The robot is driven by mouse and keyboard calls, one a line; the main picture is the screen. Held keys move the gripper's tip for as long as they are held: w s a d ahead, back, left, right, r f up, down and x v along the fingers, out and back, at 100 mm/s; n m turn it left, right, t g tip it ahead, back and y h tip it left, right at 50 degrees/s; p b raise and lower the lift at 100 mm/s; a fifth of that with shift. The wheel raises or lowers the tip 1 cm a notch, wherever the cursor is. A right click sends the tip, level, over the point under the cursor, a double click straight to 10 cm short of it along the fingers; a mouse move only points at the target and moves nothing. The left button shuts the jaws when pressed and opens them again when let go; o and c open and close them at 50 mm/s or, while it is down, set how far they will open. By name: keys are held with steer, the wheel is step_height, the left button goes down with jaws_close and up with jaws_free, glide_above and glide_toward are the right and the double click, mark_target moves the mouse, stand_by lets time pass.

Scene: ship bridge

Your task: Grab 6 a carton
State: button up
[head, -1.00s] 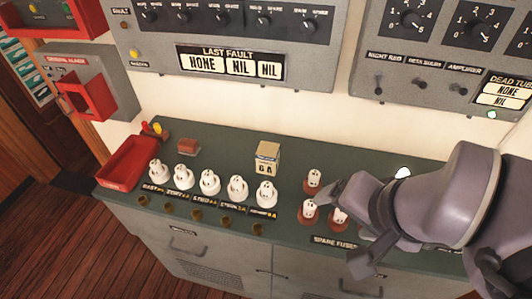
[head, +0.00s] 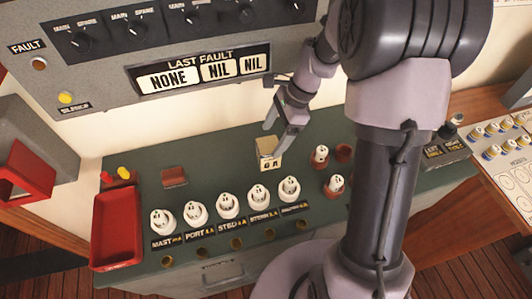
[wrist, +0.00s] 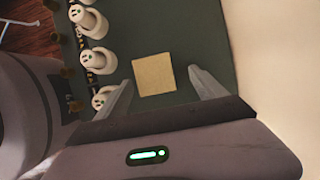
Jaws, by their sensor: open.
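The 6 A carton (head: 268,153), a small tan box with a white label, stands on the green counter behind the row of white fuses. My gripper (head: 281,137) is just above it in the head view, fingers pointing down. In the wrist view the carton's plain top (wrist: 154,74) lies between and beyond the two open fingertips (wrist: 161,78). The fingers are apart and I see no contact with the carton. Its lower sides are hidden in the wrist view.
Several white fuses (head: 227,206) stand in a labelled row in front of the carton. Spare fuses (head: 320,156) in red holders are to its right. A red tray (head: 117,228) and a small red-brown block (head: 174,177) are at left. The fault panel (head: 205,75) rises behind.

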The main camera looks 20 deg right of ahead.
mark_target(270, 145)
steer(key=b+x, duration=0.1)
steer(key=x, duration=0.2)
steer(key=s+b+x, duration=0.1)
steer(key=x, duration=0.1)
steer(key=shift+a+f+b, duration=0.3)
steer(key=shift+w+a+f, duration=0.15)
steer(key=shift+a+f, duration=0.05)
steer(key=shift+f, duration=0.15)
steer(key=shift+r, duration=0.1)
jaws_close()
